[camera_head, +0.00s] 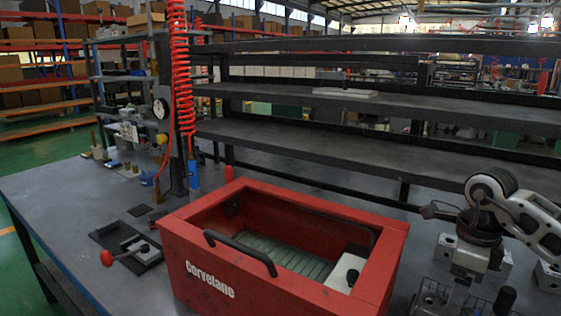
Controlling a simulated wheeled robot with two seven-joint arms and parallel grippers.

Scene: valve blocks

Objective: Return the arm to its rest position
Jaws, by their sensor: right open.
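My right arm (535,222) comes in from the right edge, bent at a grey and black wrist joint. My right gripper (466,274) points down, open, above the table at the right, beside a silver valve block (445,249). Whether it touches that block cannot be told. Another silver block (548,277) is at the right edge, partly cut off. A light block (346,272) lies inside the red box (285,290), at its right end. My left gripper is not in view.
The red box, with a black handle (240,252), stands left of my right gripper. Metal fittings (435,298) lie at the bottom right. A black clamp plate with a red knob (107,258) is at the left. Dark shelves (330,145) span the back.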

